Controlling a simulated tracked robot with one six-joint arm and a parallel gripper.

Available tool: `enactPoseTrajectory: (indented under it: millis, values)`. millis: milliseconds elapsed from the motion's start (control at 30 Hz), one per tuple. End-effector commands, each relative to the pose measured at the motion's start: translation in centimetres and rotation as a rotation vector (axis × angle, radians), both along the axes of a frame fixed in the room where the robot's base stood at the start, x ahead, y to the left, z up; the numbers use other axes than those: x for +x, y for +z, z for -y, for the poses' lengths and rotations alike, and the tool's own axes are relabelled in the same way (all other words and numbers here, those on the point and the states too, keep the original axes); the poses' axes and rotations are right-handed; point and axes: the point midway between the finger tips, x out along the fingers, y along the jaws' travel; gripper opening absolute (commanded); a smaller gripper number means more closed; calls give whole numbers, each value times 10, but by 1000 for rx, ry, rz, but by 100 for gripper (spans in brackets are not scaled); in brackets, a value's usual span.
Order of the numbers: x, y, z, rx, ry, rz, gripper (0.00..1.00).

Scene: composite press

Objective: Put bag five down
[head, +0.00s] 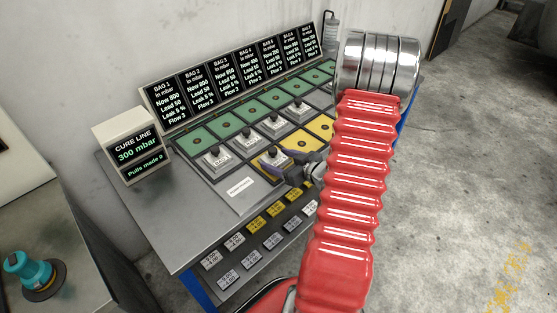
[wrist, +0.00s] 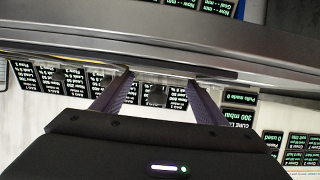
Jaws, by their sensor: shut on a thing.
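My gripper (head: 290,165) is shut on a pale bag block with a black knob (head: 273,158), at the near left end of the yellow pads. A yellow pad (head: 263,171) shows around and under this block. I cannot tell whether the block touches the pad, and its label is too small to read surely. In the wrist view my gripper's two purple-grey fingers (wrist: 160,92) reach up toward a clear, pale edge; the held block is mostly hidden there.
Several similar knobbed blocks (head: 215,158) stand in a row just behind, with green pads (head: 223,119) beyond. More yellow pads (head: 320,126) lie to the right. A display bank (head: 235,75) lines the back; a cure line screen (head: 133,148) reads 300 mbar, pulls made 0.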

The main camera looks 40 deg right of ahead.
Motion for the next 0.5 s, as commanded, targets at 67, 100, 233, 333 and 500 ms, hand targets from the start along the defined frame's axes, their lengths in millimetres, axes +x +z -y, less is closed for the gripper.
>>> enactPoseTrajectory:
  millis: [67,100,233,333,500]
  values:
    - [0,0,0,-1,0,1,38]
    - [0,0,0,-1,0,1,38]
    - [0,0,0,-1,0,1,38]
    - [0,-2,0,0,0,0,38]
    - [0,-2,0,0,0,0,74]
